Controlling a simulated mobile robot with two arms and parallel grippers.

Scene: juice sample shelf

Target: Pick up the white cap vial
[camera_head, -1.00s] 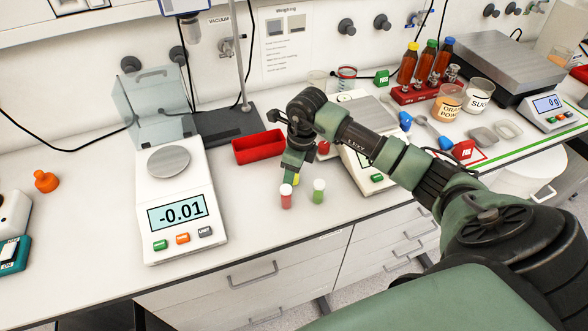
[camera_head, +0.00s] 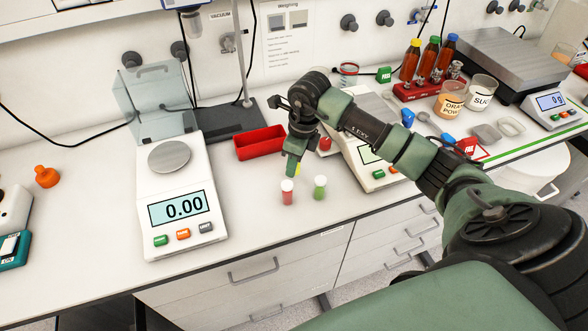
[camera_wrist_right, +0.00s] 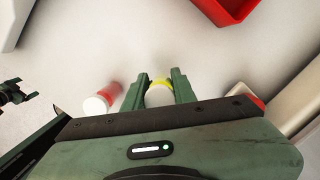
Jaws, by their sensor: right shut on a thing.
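My right gripper (camera_head: 293,167) is shut on a vial with yellow contents and a white cap. In the right wrist view the cap (camera_wrist_right: 158,96) sits between the two fingers. In the head view only a bit of yellow shows beside the fingers, and the rest of this vial is hidden. A red vial with a white cap (camera_head: 287,192) stands on the bench just in front of the gripper; it also shows left of the fingers in the right wrist view (camera_wrist_right: 102,98). A green vial with a white cap (camera_head: 319,188) stands to its right.
An empty red tray (camera_head: 260,146) lies behind and left of the gripper. A balance reading 0.00 (camera_head: 177,208) stands at left; another balance (camera_head: 372,178) is partly behind my right arm.

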